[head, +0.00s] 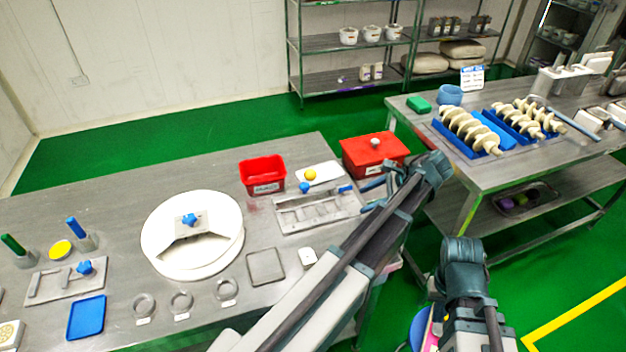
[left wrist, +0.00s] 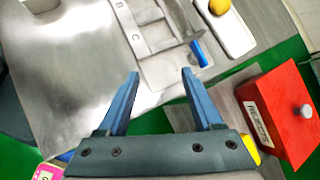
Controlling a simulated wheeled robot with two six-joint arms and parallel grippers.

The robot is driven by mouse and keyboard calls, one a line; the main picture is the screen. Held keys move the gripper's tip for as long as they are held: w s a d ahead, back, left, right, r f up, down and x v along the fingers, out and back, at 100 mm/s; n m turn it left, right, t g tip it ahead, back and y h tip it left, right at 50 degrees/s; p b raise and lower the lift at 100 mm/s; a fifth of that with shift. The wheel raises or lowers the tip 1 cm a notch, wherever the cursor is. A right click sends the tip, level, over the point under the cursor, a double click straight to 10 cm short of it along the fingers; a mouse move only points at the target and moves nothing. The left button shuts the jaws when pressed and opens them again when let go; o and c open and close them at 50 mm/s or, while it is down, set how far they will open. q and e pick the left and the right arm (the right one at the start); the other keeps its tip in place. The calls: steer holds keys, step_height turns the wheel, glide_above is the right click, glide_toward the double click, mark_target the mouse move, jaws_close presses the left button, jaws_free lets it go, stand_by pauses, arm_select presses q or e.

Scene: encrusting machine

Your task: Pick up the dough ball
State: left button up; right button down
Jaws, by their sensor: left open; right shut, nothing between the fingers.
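The dough ball appears as a small yellow-orange ball (head: 310,174) on a white tray (head: 330,172) at the back right of the steel table. The left wrist view shows it at the top edge (left wrist: 219,6), partly cut off. My left gripper (head: 368,196) is open and empty, right of the tray and over the table's right end, in front of the red lidded box (head: 375,155). In the left wrist view its fingers (left wrist: 160,85) are spread, with the ball beyond them, up and right. My right arm shows at lower right; its fingers are hidden.
A slotted metal plate (head: 290,217) with blue knobs lies in front of the white tray. A red open bin (head: 263,175) stands left of the tray. A white round disc (head: 165,250) sits further left. A second table (head: 470,185) holds white augers on blue trays.

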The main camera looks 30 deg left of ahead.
arm_select(q)
steer(key=w+a+m+y+b, duration=0.1)
steer(key=w+a, duration=0.1)
steer(key=w, duration=0.1)
steer(key=w+a+r+m+g+y+b, duration=0.1)
steer(key=w+a, duration=0.2)
steer(key=w+a+m+y, duration=0.1)
steer(key=w+a, duration=0.1)
steer(key=w, duration=0.1)
steer(key=shift+a+r+g+b, duration=0.25)
steer(key=shift+a+g+b, duration=0.15)
steer(key=shift+a+r+y, duration=0.25)
steer(key=shift+y, duration=0.05)
steer(key=b, duration=0.4)
glide_toward(316, 176)
steer(key=x, duration=0.3)
steer(key=shift+s+a, duration=0.1)
steer(key=shift+s+a+f, duration=0.1)
steer(key=shift+a+f, duration=0.05)
steer(key=shift+a, duration=0.4)
steer(key=b+x, duration=0.2)
steer(key=x, duration=0.3)
steer(key=shift+a, duration=0.15)
jaws_close()
steer(key=shift+r, duration=0.3)
